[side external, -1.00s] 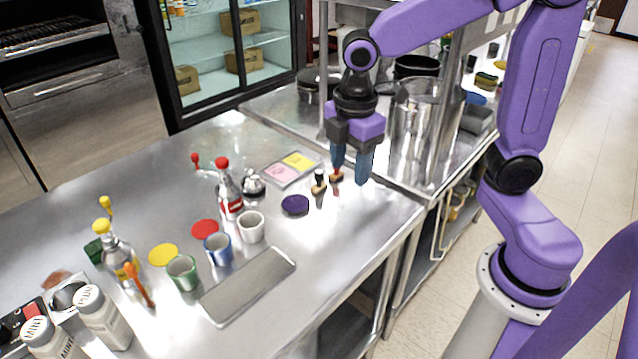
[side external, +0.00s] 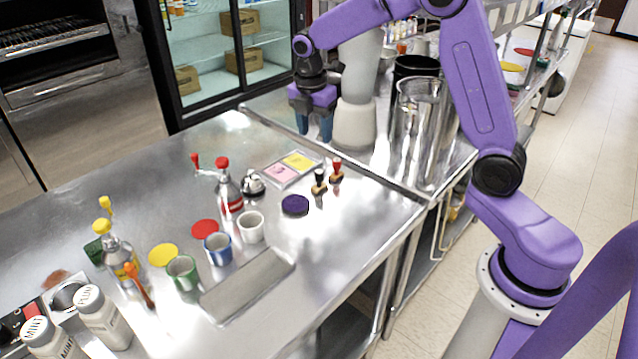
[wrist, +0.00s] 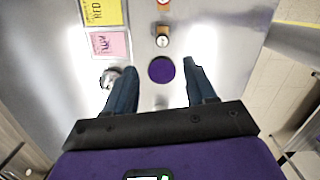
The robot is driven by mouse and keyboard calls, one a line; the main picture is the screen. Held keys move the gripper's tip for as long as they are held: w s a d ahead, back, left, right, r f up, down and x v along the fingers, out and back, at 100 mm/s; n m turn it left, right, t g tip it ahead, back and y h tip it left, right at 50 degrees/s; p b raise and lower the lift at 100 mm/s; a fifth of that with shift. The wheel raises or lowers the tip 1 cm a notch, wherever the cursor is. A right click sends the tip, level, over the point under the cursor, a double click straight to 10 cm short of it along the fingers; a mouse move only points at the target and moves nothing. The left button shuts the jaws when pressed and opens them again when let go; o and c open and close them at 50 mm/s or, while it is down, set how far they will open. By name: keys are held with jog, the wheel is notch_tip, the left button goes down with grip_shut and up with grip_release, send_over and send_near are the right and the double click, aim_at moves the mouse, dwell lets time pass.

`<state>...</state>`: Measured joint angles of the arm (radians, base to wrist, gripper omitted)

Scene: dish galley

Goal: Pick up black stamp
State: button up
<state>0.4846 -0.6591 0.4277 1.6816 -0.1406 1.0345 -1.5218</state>
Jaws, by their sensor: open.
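The black stamp (side external: 319,183), with a dark handle on a wooden base, stands upright on the steel table. A red-handled stamp (side external: 337,171) stands just right of it. My gripper (side external: 314,136) is open and empty, raised behind the stamps toward the back of the table. In the wrist view the open fingers (wrist: 160,66) frame a purple disc (wrist: 161,70). The black stamp (wrist: 162,38) is just beyond the fingertips there, seen from above. The red-handled stamp (wrist: 163,3) is cut off by the top edge.
A tray with yellow and pink cards (side external: 290,168) and a bell (side external: 252,184) lie left of the stamps. Bottles, cups and colored discs stand further left. Tall metal pots (side external: 420,130) stand at the right. The table's front right is clear.

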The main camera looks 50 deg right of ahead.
aim_at(319, 172)
jog(key=f, duration=0.5)
jog(key=d+f, duration=0.1)
jog(key=f, duration=0.2)
jog(key=shift+f, duration=0.3)
jog(key=shift+d+f, duration=0.1)
jog(key=shift+f, duration=2.5)
jog(key=shift+c, duration=0.3)
grip_shut()
